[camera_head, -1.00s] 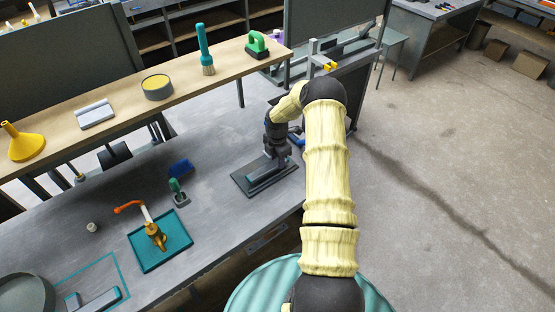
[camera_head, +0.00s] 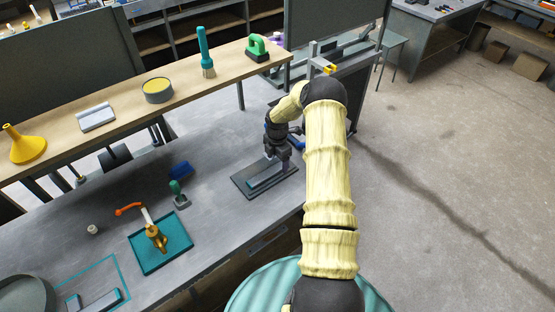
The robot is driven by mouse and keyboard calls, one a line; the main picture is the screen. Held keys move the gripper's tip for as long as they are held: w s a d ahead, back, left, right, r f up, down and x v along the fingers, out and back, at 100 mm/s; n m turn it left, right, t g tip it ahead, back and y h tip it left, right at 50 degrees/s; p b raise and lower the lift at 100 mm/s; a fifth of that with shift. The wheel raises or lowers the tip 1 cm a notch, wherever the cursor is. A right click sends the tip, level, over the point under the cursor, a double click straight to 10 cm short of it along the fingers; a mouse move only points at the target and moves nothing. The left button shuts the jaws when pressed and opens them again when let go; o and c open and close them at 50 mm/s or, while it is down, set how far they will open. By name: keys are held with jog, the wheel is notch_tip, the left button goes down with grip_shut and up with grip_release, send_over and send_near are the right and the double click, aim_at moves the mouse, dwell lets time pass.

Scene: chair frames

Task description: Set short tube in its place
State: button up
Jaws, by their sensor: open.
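A short grey tube (camera_head: 262,179) with a teal edge lies on a dark flat plate (camera_head: 246,188) on the grey workbench, below my arm. My gripper (camera_head: 284,166) is open and points down at the right end of this tube. The fingertips are small and partly dark against the plate, so I cannot tell whether they touch the tube. Another grey piece with a teal end (camera_head: 102,300) lies at the bottom left, by a teal outline on the bench.
A green-handled stamp (camera_head: 179,196) and a blue block (camera_head: 181,170) stand left of the plate. A wooden shelf (camera_head: 120,92) with tools runs behind. The bench's front edge is close.

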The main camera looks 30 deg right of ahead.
notch_tip(320, 180, up, 8)
jog(key=p, duration=0.4)
jog(key=shift+p, duration=0.4)
dwell(0.3)
jog(key=shift+r, duration=0.1)
dwell(0.5)
